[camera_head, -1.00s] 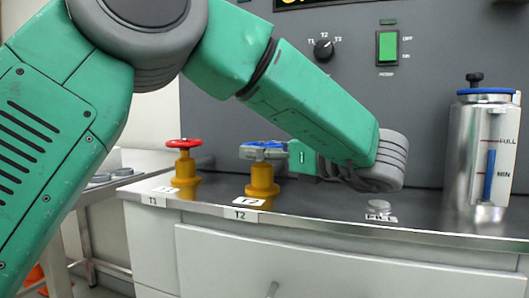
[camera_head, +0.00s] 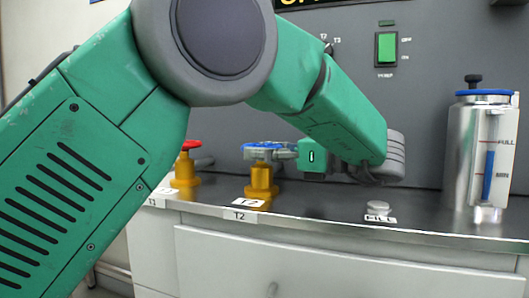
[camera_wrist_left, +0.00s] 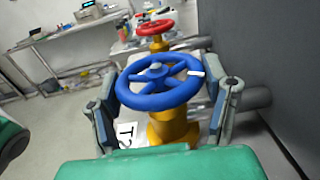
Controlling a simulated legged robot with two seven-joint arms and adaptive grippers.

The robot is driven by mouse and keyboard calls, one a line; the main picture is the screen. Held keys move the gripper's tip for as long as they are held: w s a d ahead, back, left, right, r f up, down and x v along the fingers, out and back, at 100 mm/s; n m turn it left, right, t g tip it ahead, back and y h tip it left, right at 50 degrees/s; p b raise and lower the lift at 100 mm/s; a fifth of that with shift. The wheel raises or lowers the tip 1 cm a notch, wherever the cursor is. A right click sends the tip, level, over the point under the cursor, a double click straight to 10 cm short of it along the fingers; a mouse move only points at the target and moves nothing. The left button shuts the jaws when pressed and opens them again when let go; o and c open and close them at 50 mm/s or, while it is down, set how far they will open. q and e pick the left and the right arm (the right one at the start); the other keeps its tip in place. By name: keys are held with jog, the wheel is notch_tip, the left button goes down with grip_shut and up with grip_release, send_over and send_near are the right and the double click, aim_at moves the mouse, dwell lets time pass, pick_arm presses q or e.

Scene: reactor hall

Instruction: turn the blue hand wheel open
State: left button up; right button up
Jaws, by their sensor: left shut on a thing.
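The blue hand wheel (camera_head: 262,149) sits on the yellow valve (camera_head: 262,180) labelled T2 on the counter. In the left wrist view the blue wheel (camera_wrist_left: 157,80) lies between the two fingers, with a white mark on its rim at the right. My left gripper (camera_head: 285,150) comes from the right in the head view and is shut on the wheel, a finger at either side of it. The wheel's far side is partly hidden in the head view. My right gripper is not in view.
A red wheel (camera_head: 189,145) on a yellow valve labelled T1 stands to the left, partly hidden by my arm. A FILL button (camera_head: 378,207) and a metal tank (camera_head: 480,150) with a blue level gauge are to the right. A grey panel with a green switch (camera_head: 387,47) rises behind.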

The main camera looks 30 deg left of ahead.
aim_at(265, 144)
pick_arm(q)
jog(key=o, duration=1.2)
jog(key=shift+c, duration=0.2)
jog(key=shift+r, duration=0.1)
notch_tip(265, 144, up, 10)
jog(key=shift+w+d+f, duration=0.1)
